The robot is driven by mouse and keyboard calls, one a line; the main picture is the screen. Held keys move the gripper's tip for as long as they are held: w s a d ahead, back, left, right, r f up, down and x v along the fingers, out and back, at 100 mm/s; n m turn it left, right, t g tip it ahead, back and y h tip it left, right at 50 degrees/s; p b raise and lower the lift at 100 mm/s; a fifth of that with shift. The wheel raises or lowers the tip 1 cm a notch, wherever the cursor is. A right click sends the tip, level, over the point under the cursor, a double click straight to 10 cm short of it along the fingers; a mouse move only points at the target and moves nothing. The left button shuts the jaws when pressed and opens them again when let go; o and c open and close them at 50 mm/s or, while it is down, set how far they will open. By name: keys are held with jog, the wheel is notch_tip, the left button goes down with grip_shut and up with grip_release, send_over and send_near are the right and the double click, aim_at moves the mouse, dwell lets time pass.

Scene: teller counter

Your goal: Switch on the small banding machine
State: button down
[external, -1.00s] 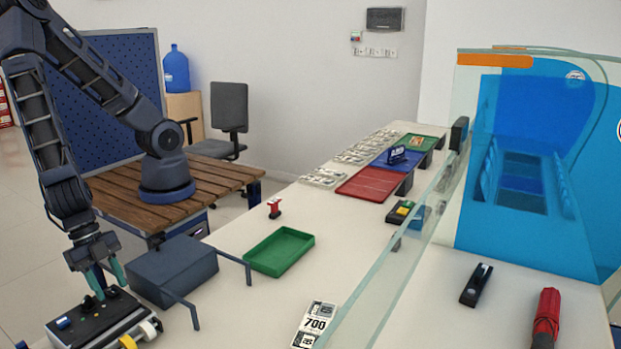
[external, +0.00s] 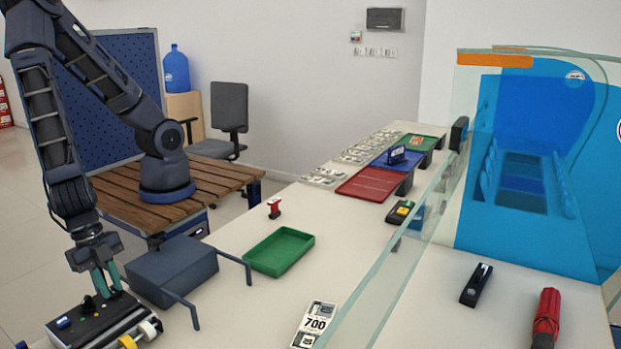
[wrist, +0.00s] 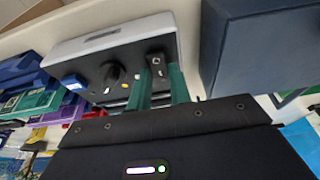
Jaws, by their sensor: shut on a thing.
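The small banding machine (external: 85,325) is a dark box with a light front edge at the near left of the counter. In the wrist view, the machine (wrist: 90,55) shows a round black knob (wrist: 113,73), a blue button (wrist: 72,82) and a small black switch (wrist: 156,60) with a light plate. My gripper (external: 108,289) points down onto the machine's top. In the wrist view, my gripper's green fingers (wrist: 158,80) are close together at the switch, shut on it. The part between the fingertips is mostly hidden.
A dark blue-grey box (external: 172,270) with bent side rails stands close to the right of my gripper. A green tray (external: 280,251) and a red stamp (external: 274,207) lie beyond it. A glass screen (external: 400,270) runs along the counter.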

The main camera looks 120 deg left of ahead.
aim_at(111, 291)
jog(key=shift+w+f+g, duration=0.1)
jog(key=shift+w+g, duration=0.15)
jog(key=shift+g, duration=1.15)
jog(key=c, duration=1.3)
grip_release()
jog(key=r, duration=1.1)
jog(key=shift+s, duration=0.3)
